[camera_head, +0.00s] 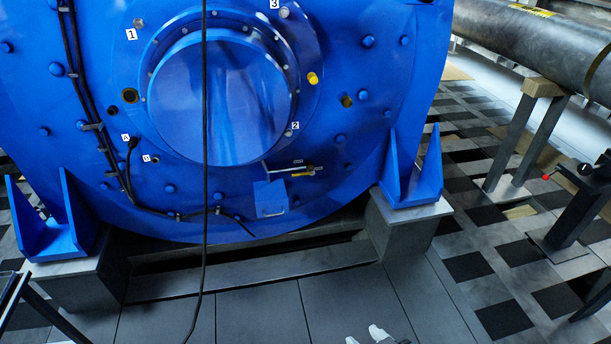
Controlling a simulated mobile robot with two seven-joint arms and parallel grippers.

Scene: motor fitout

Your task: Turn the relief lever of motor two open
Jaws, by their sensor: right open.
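The big blue motor housing (330,205) fills the upper middle of the head view, with a round blue cover at its centre. My left gripper is not in view.
A black cable (204,150) hangs in front of the housing down to the floor. Blue feet (410,180) rest on metal blocks. At the right are a large grey pipe (540,45) and a dark stand with a red-tipped handle (546,177). Grey floor in front is clear.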

